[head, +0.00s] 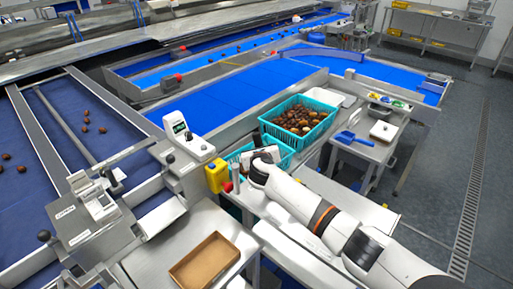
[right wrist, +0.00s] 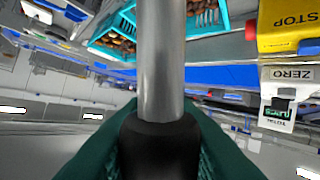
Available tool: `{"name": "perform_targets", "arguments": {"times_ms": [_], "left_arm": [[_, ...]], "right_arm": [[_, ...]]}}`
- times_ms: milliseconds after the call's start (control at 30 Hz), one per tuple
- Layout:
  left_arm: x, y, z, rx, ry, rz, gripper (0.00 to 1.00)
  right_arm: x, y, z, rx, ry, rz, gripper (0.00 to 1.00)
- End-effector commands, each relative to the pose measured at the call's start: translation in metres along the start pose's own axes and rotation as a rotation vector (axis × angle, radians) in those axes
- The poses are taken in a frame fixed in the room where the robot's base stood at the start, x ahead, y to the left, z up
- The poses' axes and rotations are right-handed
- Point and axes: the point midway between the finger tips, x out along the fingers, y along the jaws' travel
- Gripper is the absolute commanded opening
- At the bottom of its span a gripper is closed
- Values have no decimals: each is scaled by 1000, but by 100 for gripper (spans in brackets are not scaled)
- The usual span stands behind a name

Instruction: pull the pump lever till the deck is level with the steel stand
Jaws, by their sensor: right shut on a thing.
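The pump lever shows in the right wrist view as a steel rod (right wrist: 161,60) with a black grip (right wrist: 158,148). My right gripper (right wrist: 158,135) is shut on the black grip, its green fingers on both sides. In the head view my right gripper (head: 262,162) is by the lower teal crate, and its fingers and the lever are mostly hidden. I cannot clearly make out the deck or its height. A steel stand (head: 368,151) with a blue scoop (head: 345,137) is right of the crates. My left gripper is not in view.
A yellow STOP box (head: 215,176) and a white weighing display (head: 186,138) are left of my gripper. A brown tray (head: 205,262) lies in front. Grey floor is free at right.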

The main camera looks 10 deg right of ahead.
Motion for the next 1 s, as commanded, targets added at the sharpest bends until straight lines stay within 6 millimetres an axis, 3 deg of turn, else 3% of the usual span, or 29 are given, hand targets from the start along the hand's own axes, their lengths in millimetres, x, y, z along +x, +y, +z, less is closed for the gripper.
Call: {"name": "perform_targets", "arguments": {"times_ms": [267,600,900,1000], "left_arm": [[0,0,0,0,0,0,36],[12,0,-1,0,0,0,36],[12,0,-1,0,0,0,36],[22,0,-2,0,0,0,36]], "right_arm": [[-2,-1,-2,5,10,-4,0],[-24,21,4,132,138,-17,0],[-25,24,3,142,147,-15,0],[-28,27,10,166,169,-18,0]]}}
